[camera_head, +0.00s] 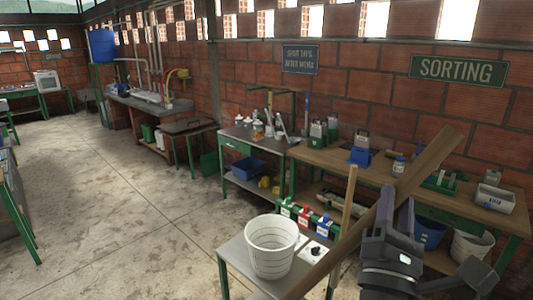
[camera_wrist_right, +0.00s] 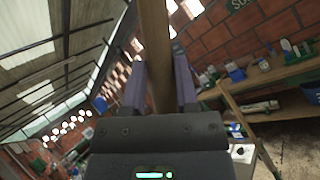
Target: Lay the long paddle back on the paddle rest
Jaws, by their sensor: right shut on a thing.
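The long paddle (camera_head: 428,160) is a flat wooden length, slanting across the right of the head view from the bottom edge up toward the sorting sign. My right gripper (camera_head: 396,208) is shut on it. In the right wrist view, the paddle's wood (camera_wrist_right: 155,45) runs between the two fingers and out of the top of the picture. Its lower part passes beside the small table at the bottom of the head view. I cannot pick out the paddle rest for certain. My left gripper is not in view.
A thinner wooden pole (camera_head: 347,200) stands near the paddle. A wooden workbench (camera_head: 335,158) with several items lines the brick wall. Open floor (camera_head: 120,215) lies left.

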